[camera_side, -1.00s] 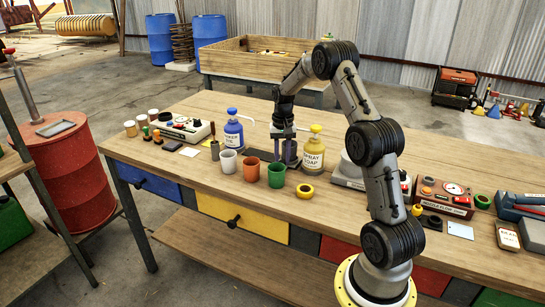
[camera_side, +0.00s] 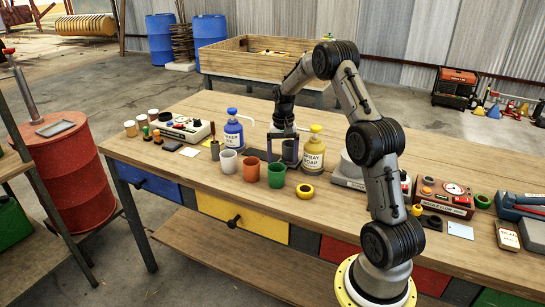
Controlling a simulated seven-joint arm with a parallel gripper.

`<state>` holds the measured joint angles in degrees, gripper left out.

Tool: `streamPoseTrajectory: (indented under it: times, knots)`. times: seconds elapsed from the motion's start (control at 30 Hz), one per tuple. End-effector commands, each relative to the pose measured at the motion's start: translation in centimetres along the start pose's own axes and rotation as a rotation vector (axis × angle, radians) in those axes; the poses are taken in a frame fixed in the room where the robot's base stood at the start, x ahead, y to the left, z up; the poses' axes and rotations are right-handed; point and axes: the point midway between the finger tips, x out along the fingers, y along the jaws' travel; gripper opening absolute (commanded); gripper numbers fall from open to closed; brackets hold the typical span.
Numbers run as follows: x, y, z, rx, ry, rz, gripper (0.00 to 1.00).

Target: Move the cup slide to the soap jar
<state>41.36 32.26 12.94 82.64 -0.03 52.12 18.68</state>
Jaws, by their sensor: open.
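The yellow spray soap jar (camera_side: 313,155) stands upright on the bench, just right of my gripper (camera_side: 289,152). My gripper points down with its fingers apart, behind the green cup (camera_side: 276,175). A small greyish part shows between or behind the fingers; I cannot tell if it belongs to the cup slide. A dark flat strip (camera_side: 258,154), perhaps the slide's track, lies behind the cups and is partly hidden by them. A white cup (camera_side: 228,162) and an orange cup (camera_side: 251,168) stand left of the green cup.
A blue bottle (camera_side: 233,135) stands left of my gripper. A red device (camera_side: 443,198) is at the right, a white control box (camera_side: 187,128) at the left. The front left of the bench is clear.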

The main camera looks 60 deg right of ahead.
Motion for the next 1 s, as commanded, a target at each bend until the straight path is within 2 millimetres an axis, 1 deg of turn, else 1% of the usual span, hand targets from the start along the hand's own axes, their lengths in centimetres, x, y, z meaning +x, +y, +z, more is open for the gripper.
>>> streamPoseTrajectory:
  times: [0.33,1.0]
  knots:
    - [-0.3,0.0,0.0,0.0,0.0,0.0,1.0]
    - [-5.1,0.0,0.0,0.0,0.001,-0.001,1.0]
